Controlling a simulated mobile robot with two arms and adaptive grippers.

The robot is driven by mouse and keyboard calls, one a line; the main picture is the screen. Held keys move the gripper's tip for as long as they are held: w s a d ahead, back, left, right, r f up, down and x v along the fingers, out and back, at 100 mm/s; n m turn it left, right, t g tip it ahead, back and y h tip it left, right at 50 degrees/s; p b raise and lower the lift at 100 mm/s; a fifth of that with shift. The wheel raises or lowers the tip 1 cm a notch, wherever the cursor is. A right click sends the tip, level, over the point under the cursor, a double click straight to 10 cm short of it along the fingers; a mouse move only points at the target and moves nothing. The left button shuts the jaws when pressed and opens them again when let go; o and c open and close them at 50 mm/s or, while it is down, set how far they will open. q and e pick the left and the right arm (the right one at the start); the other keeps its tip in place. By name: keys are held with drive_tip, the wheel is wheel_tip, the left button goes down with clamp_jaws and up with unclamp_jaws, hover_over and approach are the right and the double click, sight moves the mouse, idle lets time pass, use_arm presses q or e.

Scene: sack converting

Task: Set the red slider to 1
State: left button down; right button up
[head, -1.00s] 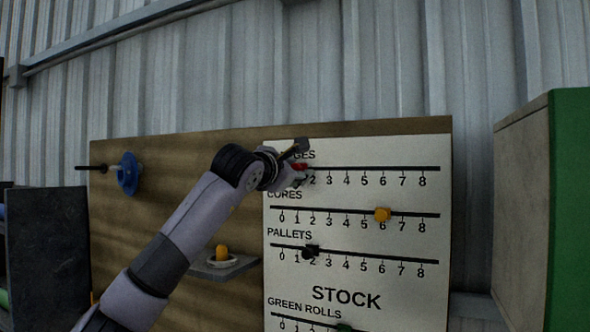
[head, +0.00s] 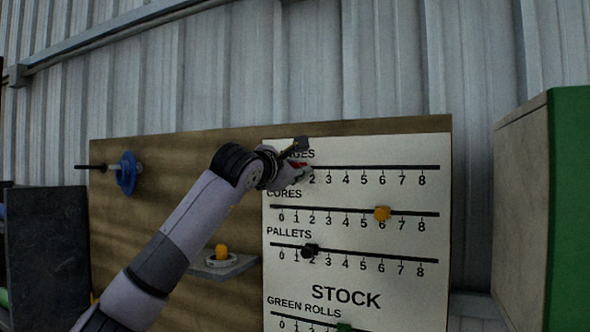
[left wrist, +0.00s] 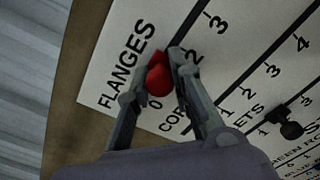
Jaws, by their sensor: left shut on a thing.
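The red slider (left wrist: 159,78) sits on the FLANGES scale, the top row of the white board (head: 400,300). It also shows as a small red patch in the head view (head: 298,164). My left gripper (left wrist: 163,72) is shut on the slider, with a finger on each side of it. In the head view the gripper (head: 298,160) covers the low end of the scale. The slider appears near the 1 position, between the visible 0 and 2. The 1 label is hidden by a finger, so the exact reading cannot be told. My right gripper is not in view.
Below are an orange slider (head: 382,214) at about 6 on CORES, a black slider (head: 310,251) near 2 on PALLETS and a green slider (head: 344,328).

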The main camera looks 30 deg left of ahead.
use_arm(q)
drive_tip(key=shift+a+f, duration=0.1)
drive_tip(key=shift+a, duration=0.45)
drive_tip(key=c, duration=1.4)
unclamp_jaws()
drive_tip(key=shift+s, duration=0.15)
drive_tip(key=s, duration=1.1)
drive_tip(key=shift+s+d, duration=0.35)
drive_tip(key=shift+s, duration=0.05)
